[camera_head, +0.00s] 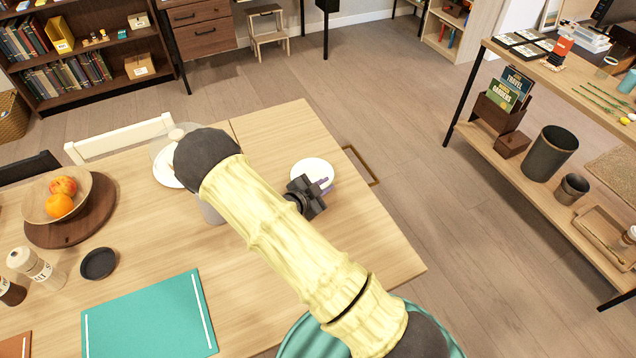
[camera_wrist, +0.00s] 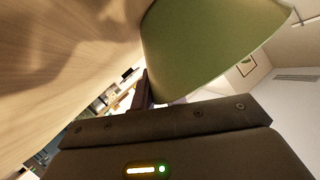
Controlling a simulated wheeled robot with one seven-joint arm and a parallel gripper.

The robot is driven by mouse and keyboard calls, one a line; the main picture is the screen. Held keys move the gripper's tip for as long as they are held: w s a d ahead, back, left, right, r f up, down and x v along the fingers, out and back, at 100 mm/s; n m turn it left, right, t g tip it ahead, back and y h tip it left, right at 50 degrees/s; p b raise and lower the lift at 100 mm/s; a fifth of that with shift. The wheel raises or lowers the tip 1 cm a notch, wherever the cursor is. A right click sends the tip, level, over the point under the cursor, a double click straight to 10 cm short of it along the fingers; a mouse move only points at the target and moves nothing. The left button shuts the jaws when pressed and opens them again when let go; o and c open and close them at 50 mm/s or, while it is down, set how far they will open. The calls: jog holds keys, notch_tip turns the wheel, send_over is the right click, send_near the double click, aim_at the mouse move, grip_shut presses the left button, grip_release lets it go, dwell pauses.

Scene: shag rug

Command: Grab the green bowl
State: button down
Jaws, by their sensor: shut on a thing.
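The green bowl (camera_wrist: 210,45) fills the upper middle of the wrist view, its smooth green outer side close to the camera. My gripper (camera_wrist: 145,92) is shut on its wall; one dark finger shows against the bowl, and the other finger is not clearly seen. In the head view a round, pale-inside bowl (camera_head: 311,170) is at my gripper (camera_head: 318,186), near the table's right end, and seems to be the same bowl. The head view hides its outer side. I cannot tell whether it touches the table.
The wooden table (camera_head: 262,262) also holds a fruit bowl (camera_head: 38,207) on a round board, a black dish (camera_head: 98,264), shakers (camera_head: 36,266) and a teal mat (camera_head: 150,315). A white dish with a glass cover (camera_head: 165,170) stands behind my arm. A chair (camera_head: 120,140) stands behind.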

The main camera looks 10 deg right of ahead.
notch_tip(320, 180, up, 10)
dwell(0.5)
dwell(0.6)
